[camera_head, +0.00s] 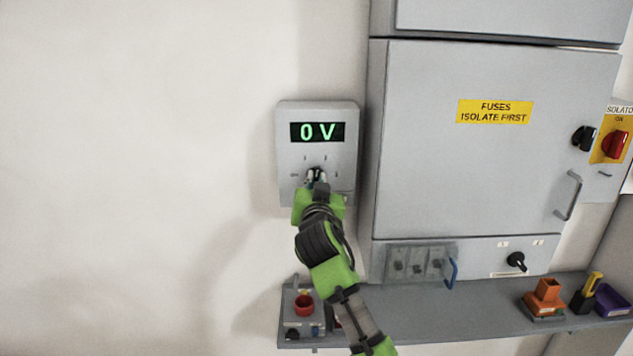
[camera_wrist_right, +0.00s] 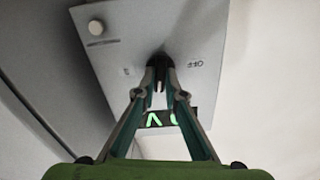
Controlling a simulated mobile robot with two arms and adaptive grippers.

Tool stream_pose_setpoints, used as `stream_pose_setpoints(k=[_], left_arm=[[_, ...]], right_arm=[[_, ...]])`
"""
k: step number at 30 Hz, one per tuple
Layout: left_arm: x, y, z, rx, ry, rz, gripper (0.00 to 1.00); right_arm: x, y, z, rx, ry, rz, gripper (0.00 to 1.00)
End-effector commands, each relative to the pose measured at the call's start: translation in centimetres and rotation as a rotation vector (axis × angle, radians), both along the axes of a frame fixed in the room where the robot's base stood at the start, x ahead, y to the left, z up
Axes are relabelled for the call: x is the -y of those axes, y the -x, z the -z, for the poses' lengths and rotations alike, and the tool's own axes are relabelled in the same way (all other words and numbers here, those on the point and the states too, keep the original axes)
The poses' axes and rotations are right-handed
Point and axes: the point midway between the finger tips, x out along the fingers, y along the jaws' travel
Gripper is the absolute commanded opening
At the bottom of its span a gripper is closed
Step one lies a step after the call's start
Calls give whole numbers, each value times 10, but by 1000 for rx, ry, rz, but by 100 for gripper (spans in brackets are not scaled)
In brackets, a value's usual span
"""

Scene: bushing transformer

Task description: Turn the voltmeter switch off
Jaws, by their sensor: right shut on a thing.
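The voltmeter (camera_head: 345,112) is a grey box on the wall, and its lit green display (camera_head: 317,132) reads 0 V. Its dark rotary switch (camera_head: 316,174) sits below the display, with small marks around it. My right gripper (camera_head: 317,182) is at the switch with its fingers shut on it and hides most of it. In the right wrist view the voltmeter's face (camera_wrist_right: 110,62) shows tilted, and the two fingertips (camera_wrist_right: 160,84) meet on the black switch (camera_wrist_right: 158,60). An OFF label shows beside the switch. My left gripper is not in view.
A large grey cabinet (camera_head: 470,165) with a yellow fuses sign (camera_head: 495,112) stands just right of the voltmeter. A red isolator knob (camera_head: 614,145) is at the far right. Below, a shelf (camera_head: 430,318) carries a control box (camera_head: 304,321) and several small holders. The wall at left is clear.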

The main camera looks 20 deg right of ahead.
Motion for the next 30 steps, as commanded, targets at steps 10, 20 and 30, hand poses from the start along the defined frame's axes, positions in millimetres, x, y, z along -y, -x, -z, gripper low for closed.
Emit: stream_pose_setpoints(k=[10,20,30], left_arm=[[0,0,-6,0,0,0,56],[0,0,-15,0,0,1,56],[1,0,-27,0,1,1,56]], right_arm=[[-1,0,-1,-92,319,1,0],[-2,-1,-2,-178,621,1,0],[-3,-1,-1,-267,932,1,0]])
